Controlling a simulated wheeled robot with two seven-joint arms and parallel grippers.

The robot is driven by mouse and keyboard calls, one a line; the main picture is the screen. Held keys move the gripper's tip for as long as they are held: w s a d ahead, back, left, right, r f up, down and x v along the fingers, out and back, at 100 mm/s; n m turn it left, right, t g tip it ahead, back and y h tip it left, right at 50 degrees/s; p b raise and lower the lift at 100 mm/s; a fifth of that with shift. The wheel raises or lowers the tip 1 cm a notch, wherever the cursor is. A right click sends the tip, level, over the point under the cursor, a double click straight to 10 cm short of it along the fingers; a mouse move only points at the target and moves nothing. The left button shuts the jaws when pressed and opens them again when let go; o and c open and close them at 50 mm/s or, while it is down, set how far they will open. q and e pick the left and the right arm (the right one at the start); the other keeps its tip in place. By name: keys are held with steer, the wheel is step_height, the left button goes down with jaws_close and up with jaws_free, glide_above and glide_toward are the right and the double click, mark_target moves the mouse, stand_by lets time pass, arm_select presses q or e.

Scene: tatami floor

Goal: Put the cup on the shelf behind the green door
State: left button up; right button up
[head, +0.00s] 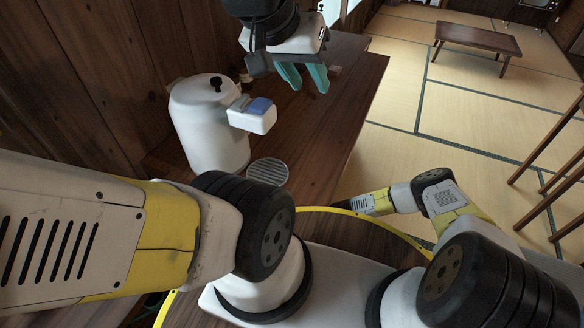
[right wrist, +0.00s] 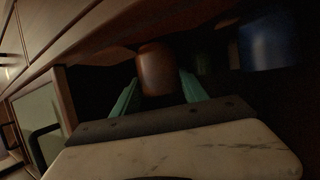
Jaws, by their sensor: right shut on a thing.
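A brown cup (right wrist: 158,66) stands between the teal fingers of my right gripper (right wrist: 158,80), which is shut on it in a dark cabinet space. The cup's base is hidden by the gripper. A pale greenish door panel (right wrist: 36,122) in a wooden frame, with a dark handle, shows at the left of the right wrist view. It is too dim to be sure of its colour, and the shelf surface is hard to make out. My left gripper (head: 304,78) hangs empty above the counter, teal fingers apart. My right gripper is out of sight in the head view.
A blue object (right wrist: 264,42) is at the upper right inside the cabinet. A white pot (head: 205,125) with a blue-topped spout stands on the wooden counter (head: 335,115) near a round grate (head: 268,171). A low table (head: 478,38) stands on the open tatami floor.

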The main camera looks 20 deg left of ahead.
steer(key=shift+f, duration=0.3)
steer(key=o, duration=1.6)
